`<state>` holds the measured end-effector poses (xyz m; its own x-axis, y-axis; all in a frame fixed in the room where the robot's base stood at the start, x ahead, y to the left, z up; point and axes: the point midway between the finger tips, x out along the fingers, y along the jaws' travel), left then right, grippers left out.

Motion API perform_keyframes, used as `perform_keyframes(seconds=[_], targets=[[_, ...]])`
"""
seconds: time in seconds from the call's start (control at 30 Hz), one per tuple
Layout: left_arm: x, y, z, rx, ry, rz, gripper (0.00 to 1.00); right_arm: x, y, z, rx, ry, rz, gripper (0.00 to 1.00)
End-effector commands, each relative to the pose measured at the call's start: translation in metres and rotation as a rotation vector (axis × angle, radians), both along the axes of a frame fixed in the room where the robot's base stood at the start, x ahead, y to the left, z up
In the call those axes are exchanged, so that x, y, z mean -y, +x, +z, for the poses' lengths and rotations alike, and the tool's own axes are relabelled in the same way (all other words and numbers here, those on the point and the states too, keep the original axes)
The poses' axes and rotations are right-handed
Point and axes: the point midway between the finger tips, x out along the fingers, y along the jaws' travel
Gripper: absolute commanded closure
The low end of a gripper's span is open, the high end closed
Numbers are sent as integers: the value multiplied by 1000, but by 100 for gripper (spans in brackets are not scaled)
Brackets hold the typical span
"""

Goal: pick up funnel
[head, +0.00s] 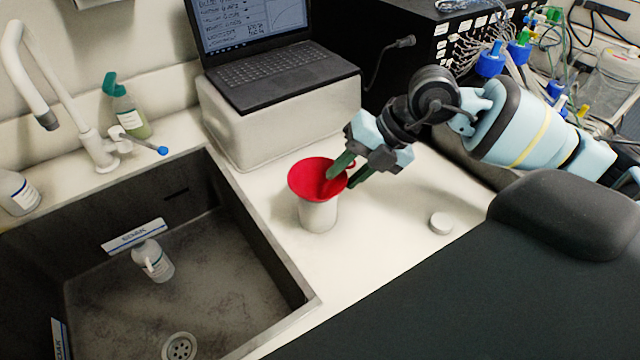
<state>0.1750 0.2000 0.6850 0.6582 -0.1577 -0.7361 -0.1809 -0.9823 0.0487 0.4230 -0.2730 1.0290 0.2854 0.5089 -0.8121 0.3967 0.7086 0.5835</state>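The red funnel (309,178) sits mouth-up in the top of a white container (318,215) on the pale counter, right of the sink. My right gripper (341,181) is at the funnel's right rim, with its green fingers spread apart. One fingertip overlaps the inside of the funnel's mouth, and the other is just outside the rim on the right. I cannot tell whether either finger touches the funnel. The funnel's stem is hidden inside the container. My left gripper is out of view.
A dark sink (215,235) with a small bottle (153,262) lies left of the funnel. A laptop (270,70) stands on a white block (290,118) behind it. A white cap (440,223) lies on the counter to the right. The counter in front of the container is clear.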

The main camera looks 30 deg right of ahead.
Motion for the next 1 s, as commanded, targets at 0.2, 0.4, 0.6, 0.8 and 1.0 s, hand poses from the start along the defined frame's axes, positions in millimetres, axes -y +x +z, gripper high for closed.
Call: perform_keyframes(seconds=[0.2, 0.4, 0.6, 0.8, 1.0], targets=[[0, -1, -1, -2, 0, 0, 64, -1, 1, -2, 0, -1, -1, 70], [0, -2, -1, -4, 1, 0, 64, -1, 1, -2, 1, 0, -1, 90], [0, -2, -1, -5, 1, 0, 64, -1, 1, -2, 1, 0, -1, 100], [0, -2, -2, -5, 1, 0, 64, -1, 1, -2, 1, 0, -1, 100], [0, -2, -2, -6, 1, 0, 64, -1, 1, 0, 1, -1, -1, 100]])
